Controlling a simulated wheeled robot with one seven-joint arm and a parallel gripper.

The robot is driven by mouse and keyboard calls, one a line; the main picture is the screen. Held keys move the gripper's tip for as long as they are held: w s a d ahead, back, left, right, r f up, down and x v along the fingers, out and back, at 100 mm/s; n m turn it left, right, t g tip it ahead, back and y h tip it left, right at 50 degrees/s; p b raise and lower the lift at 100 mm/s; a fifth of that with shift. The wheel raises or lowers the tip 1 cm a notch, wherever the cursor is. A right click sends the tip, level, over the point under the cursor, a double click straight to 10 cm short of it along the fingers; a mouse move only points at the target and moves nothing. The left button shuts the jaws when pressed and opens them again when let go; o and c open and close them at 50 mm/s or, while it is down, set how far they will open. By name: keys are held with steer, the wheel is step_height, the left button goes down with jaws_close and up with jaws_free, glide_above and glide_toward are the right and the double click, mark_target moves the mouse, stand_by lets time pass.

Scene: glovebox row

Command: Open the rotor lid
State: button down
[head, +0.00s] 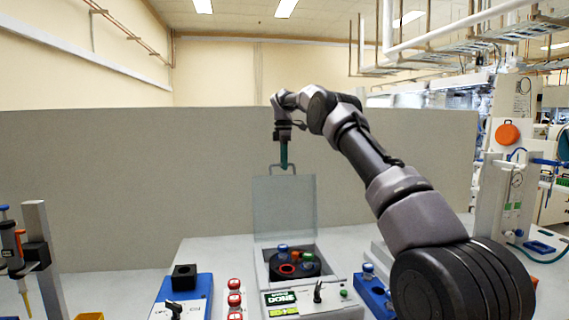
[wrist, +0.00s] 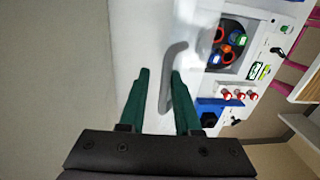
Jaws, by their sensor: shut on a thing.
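The rotor lid (head: 284,208) is a flat grey panel that stands upright, hinged at the back of a light grey centrifuge (head: 332,264). Its bar handle (head: 296,168) is at the top edge. My gripper (head: 284,164) points down at this handle with green fingers. The dark rotor (head: 309,269) is uncovered and holds blue, green and red-orange pieces. The rotor also shows in the wrist view (wrist: 241,29).
A green display (head: 282,299) reading DONE is on the centrifuge front. Red-and-white capped pieces (head: 234,299) and a blue block (head: 186,291) stand left of it, and a blue rack (head: 372,292) right. A grey partition (head: 120,190) rises behind the bench.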

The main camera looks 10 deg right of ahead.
steer(key=c, duration=0.9)
jaws_free()
steer(key=shift+w+f, duration=0.1)
steer(key=shift+w, duration=0.1)
steer(key=shift+w+f, duration=0.15)
steer(key=shift+w, duration=0.05)
steer(key=shift+s+r, duration=0.2)
steer(key=shift+s, duration=0.05)
